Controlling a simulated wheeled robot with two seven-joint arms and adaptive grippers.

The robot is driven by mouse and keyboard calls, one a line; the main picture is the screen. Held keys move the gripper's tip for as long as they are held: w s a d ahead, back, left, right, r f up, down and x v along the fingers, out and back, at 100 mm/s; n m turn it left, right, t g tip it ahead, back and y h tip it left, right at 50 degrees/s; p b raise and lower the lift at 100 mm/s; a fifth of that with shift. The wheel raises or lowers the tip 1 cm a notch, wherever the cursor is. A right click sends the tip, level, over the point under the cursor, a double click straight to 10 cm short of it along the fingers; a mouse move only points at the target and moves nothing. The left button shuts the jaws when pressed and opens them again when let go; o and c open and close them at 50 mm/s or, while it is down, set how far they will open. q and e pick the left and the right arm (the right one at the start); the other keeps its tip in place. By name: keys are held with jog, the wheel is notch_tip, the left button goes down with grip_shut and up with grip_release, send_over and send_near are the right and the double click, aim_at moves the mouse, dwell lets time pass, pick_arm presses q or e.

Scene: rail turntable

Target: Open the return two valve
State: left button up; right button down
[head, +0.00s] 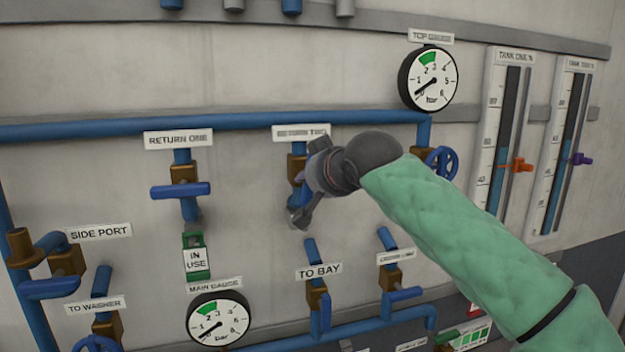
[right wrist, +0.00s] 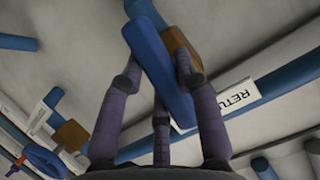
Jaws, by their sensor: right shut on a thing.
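The "RETURN TWO" label (head: 301,132) is on the wall, partly covered by my right gripper. Below it is the brass valve body (head: 297,167) on a short blue drop pipe. My right gripper (head: 307,182) is at this valve and hides most of its handle in the head view. In the right wrist view the blue handle (right wrist: 155,62) lies between my fingers, which are shut on it, with brass (right wrist: 183,48) behind. There the handle runs roughly crosswise to the label's long side. My left gripper is not in view.
The return one valve (head: 180,190) on the left has its blue handle across its pipe, above a green "IN USE" tag (head: 196,258). A blue handwheel (head: 441,163) is right of my gripper. The top gauge (head: 428,78) and to bay valve (head: 318,298) are nearby.

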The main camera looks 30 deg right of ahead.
jog(key=shift+f, duration=0.15)
jog(key=c, duration=0.9)
grip_release()
jog(key=shift+w, duration=0.1)
jog(key=shift+s+a+r, duration=0.1)
jog(key=shift+s+r, duration=0.25)
jog(key=shift+s, duration=0.1)
jog(key=v, duration=1.1)
jog(key=shift+f, duration=0.1)
